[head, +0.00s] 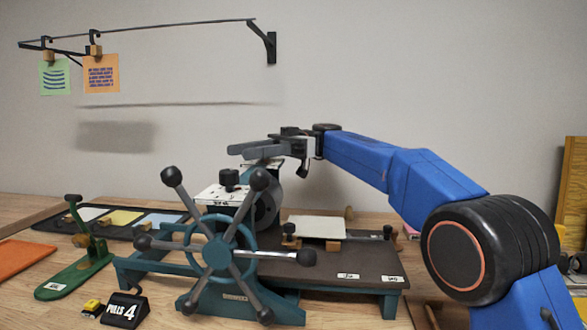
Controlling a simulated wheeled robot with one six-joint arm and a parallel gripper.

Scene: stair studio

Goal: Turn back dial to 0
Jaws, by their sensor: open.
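A small press with a teal spoked handwheel (219,251) stands on the table. On top of its near end is a white scale plate (213,195) with a black dial (229,178), the front one. Farther back, a second pale plate (268,162) shows only in part under my gripper. The back dial there is hidden by my gripper, so its reading cannot be made out. My gripper (240,151) is open and empty, its grey fingers pointing left above the back end of the press. Whether a finger touches the back dial cannot be told.
The press bed (345,265) with a white sheet (316,227) extends right. A green stand (75,265), an orange sheet (24,262) and a "PULLS 4" counter (124,308) are at left. Colored pads lie behind. A wall rail (150,24) holds two notes.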

